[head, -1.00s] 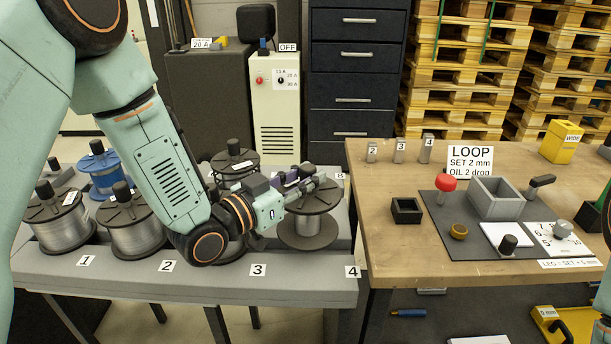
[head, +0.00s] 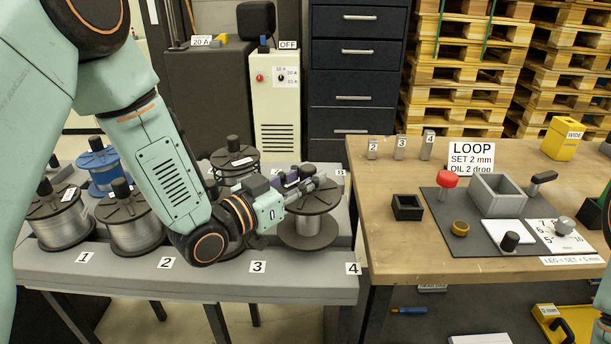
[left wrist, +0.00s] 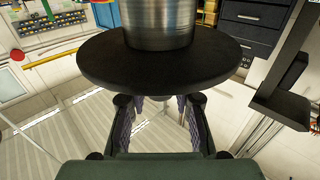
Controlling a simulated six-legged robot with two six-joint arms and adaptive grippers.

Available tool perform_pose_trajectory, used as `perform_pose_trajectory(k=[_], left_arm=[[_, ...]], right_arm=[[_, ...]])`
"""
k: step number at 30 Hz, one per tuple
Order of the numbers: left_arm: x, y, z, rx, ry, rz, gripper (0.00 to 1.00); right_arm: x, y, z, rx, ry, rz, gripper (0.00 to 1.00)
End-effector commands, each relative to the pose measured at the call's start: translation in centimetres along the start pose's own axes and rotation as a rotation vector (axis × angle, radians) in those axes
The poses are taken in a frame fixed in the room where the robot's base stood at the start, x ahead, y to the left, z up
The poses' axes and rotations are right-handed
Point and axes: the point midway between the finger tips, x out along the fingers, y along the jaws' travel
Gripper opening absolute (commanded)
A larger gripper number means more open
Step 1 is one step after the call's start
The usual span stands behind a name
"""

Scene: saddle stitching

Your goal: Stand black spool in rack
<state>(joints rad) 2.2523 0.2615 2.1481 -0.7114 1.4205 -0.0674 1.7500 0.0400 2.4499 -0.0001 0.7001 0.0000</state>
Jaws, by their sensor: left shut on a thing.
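A spool of grey wire with black flanges (head: 308,230) is upright at the rack's place 4, at the right end of the grey rack (head: 210,282). My left gripper (head: 312,185) comes in from the left at the spool's top and is shut on it. In the left wrist view the spool's black flange (left wrist: 160,62) lies across the fingers, with the wire-wound body beyond. The part between the fingers is mostly hidden. I cannot tell whether the spool's lower flange rests on the rack. My right gripper is not in view.
Other spools stand at places 1 (head: 62,222) and 2 (head: 136,235); one at 3 is mostly behind my arm. A blue spool (head: 100,168) and a dark-flanged one (head: 236,160) stand in the back row. A wooden workbench (head: 400,255) with small fixtures is to the right.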

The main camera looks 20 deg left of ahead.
Motion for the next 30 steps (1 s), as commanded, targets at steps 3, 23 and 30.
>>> perform_pose_trajectory(k=[3,23,30], left_arm=[[0.0,0.0,0.2,0.001,0.004,0.000,0.00],[0.0,0.0,1.6,0.002,0.004,0.000,0.00],[0.0,0.0,2.0,0.001,0.003,0.000,0.00]], right_arm=[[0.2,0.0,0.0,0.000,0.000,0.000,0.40],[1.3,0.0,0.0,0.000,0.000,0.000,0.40],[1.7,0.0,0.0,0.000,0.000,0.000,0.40]])
